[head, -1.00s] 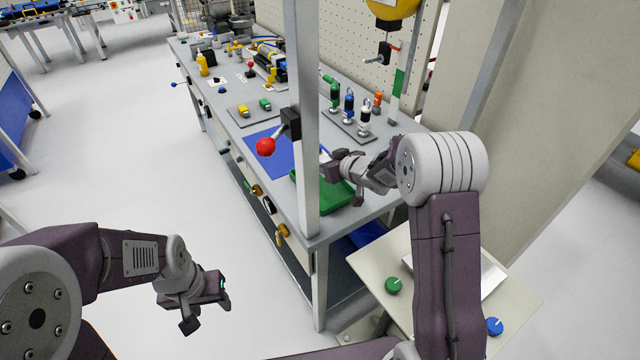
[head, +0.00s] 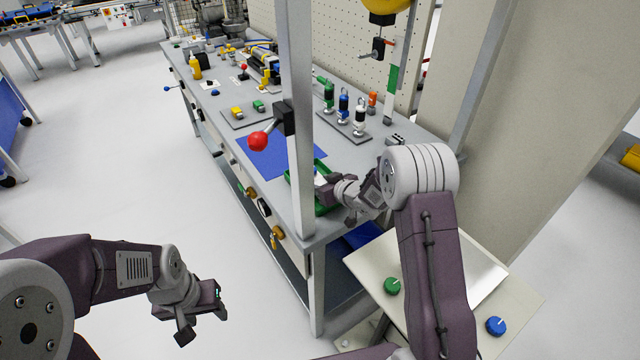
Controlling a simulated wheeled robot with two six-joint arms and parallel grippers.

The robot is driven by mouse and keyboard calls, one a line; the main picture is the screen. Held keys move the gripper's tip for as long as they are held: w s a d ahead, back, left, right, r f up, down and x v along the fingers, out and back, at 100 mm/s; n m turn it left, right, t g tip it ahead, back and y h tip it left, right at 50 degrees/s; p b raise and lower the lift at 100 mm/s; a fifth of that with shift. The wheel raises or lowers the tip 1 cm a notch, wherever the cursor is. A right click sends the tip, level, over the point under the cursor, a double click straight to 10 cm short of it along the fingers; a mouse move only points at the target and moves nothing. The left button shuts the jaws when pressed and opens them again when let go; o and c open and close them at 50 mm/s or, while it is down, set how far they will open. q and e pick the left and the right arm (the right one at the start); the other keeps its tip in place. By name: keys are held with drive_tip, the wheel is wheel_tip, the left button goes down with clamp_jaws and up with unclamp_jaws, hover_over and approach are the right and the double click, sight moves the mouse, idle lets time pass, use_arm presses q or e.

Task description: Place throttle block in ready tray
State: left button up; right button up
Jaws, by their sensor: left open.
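A green tray (head: 296,190), which may be the ready tray, sits near the front right end of the workbench, partly hidden by a metal post and my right gripper. My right gripper (head: 324,190) is over or in this tray. A small pale patch shows beside its fingers, and I cannot tell whether it is a held part. I cannot make out the throttle block for certain; a small grey block (head: 396,139) lies on the bench behind my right arm. My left gripper (head: 204,324) is open and empty above the floor, away from the bench.
A blue mat (head: 268,155) lies left of the tray. Colored cylinders stand on a grey plate (head: 346,126) behind. A side table (head: 375,262) has green and blue knobs.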

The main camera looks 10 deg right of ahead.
drive_tip(key=o, duration=0.4)
drive_tip(key=shift+c, duration=0.2)
drive_tip(key=shift+r, duration=0.15)
drive_tip(key=p+v, duration=0.1)
drive_tip(key=v, duration=1.1)
drive_tip(key=s+d+f+g+h, duration=0.1)
drive_tip(key=s+d+f+m+h, duration=0.1)
drive_tip(key=shift+s+d+f+g+h, duration=0.1)
drive_tip(key=shift+s+d+g+h, duration=0.25)
drive_tip(key=shift+g+h, duration=0.05)
drive_tip(key=s+a+f+m+g, duration=0.1)
drive_tip(key=s+g, duration=0.3)
drive_tip(key=s, duration=0.6)
drive_tip(key=s+a+f+m+g+h, duration=0.1)
drive_tip(key=s+f+m+g, duration=0.1)
drive_tip(key=s, duration=0.9)
drive_tip(key=shift+a+f+m+g+h, duration=0.15)
drive_tip(key=shift+f+m+g+h, duration=0.25)
drive_tip(key=shift+g, duration=0.8)
